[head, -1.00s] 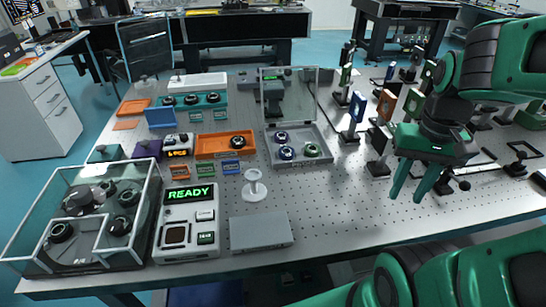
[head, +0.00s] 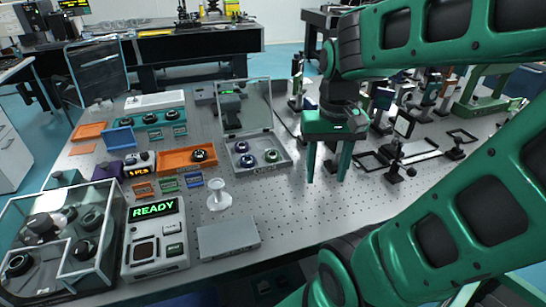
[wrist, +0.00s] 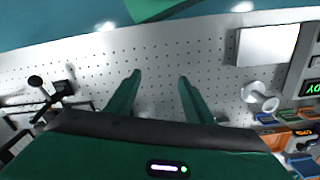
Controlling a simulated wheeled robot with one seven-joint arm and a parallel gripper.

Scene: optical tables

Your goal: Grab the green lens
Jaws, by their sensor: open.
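The green lens (head: 271,156) is a small dark ring with a green tint. It lies in the right part of a grey open tray (head: 284,168) in the head view. Two other ring-shaped lenses lie in the same tray, one bluish (head: 247,160) and one dark (head: 241,146). My gripper (head: 326,178) is open and empty, pointing down over the table to the right of the tray, apart from the lens. In the wrist view, bare perforated table lies between and beyond my fingers (wrist: 160,78); the green lens does not show there.
A clear upright panel (head: 243,105) stands at the tray's back. An orange tray (head: 175,161) with a dark ring and a white stand (head: 218,195) are to its left. A grey flat box (head: 228,238) is in front. Posts with optics crowd the right; table before the tray is clear.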

